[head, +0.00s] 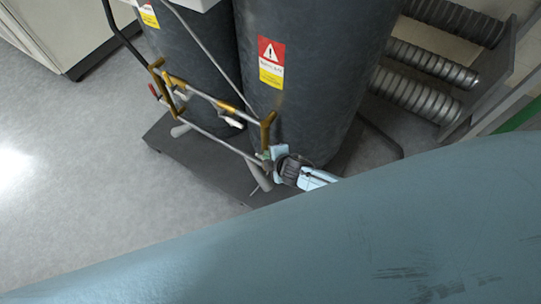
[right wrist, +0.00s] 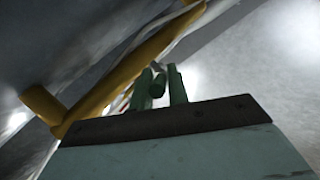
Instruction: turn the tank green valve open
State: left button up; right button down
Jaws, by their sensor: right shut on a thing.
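My left gripper is not in view.
Two dark grey tanks (head: 305,80) with warning labels stand on a dark base (head: 180,155). Yellow-brown pipes (head: 228,107) and thin grey pipes run close beside the gripper; a yellow pipe (right wrist: 130,75) crosses the wrist view. Ribbed metal tubes (head: 415,95) are at right. Floor at left is clear.

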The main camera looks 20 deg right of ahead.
dwell(0.4)
jog(key=c, duration=1.4)
grip_release()
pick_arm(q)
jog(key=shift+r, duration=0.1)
pick_arm(e)
jog(key=shift+o, duration=0.2)
